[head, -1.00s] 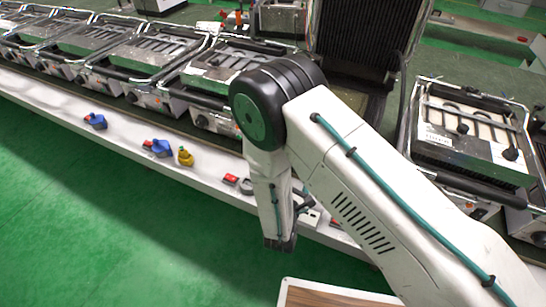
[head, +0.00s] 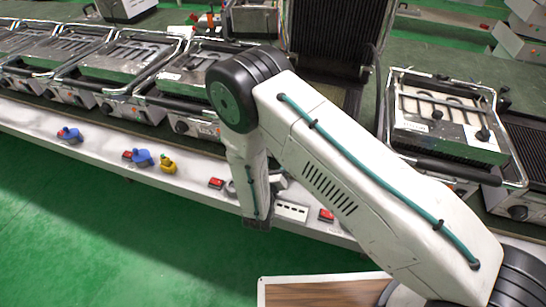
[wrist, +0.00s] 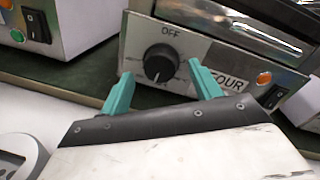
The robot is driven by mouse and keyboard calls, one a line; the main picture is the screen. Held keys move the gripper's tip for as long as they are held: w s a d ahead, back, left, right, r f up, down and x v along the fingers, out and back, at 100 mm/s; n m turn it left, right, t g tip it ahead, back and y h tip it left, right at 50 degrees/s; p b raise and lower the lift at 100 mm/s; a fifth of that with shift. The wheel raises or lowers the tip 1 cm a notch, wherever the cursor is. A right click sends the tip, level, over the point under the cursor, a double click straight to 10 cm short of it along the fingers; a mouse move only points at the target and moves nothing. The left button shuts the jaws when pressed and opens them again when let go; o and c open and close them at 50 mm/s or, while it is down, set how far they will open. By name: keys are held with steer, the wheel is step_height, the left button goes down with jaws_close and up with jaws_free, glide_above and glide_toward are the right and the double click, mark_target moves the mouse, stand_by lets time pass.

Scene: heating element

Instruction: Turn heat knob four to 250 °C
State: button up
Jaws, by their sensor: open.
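In the wrist view, the black round heat knob (wrist: 160,65) sits on a grey front panel, with "OFF" printed above it and a "FOUR" label (wrist: 225,80) to its right. A pale mark shows near the knob's lower edge; the exact setting is too small to read. My gripper (wrist: 161,72) is open, its two teal fingers apart, one low on each side of the knob in the picture. Nothing is between them that I can see as held, and contact with the knob cannot be told. In the head view my arm hides this knob and the gripper.
An orange lamp (wrist: 264,78) and a black switch (wrist: 273,97) are right of the label. The head view shows a row of grills, blue and yellow items (head: 168,164) on the white ledge, and open green floor.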

steer(key=shift+x, duration=1.4)
steer(key=c, duration=1)
steer(key=shift+o, duration=0.2)
steer(key=shift+s+f+m, duration=0.1)
steer(key=shift+m, duration=2.4)
steer(key=o, duration=1)
steer(key=shift+a, duration=0.15)
steer(key=shift+c, duration=0.2)
steer(key=shift+v, duration=3.85)
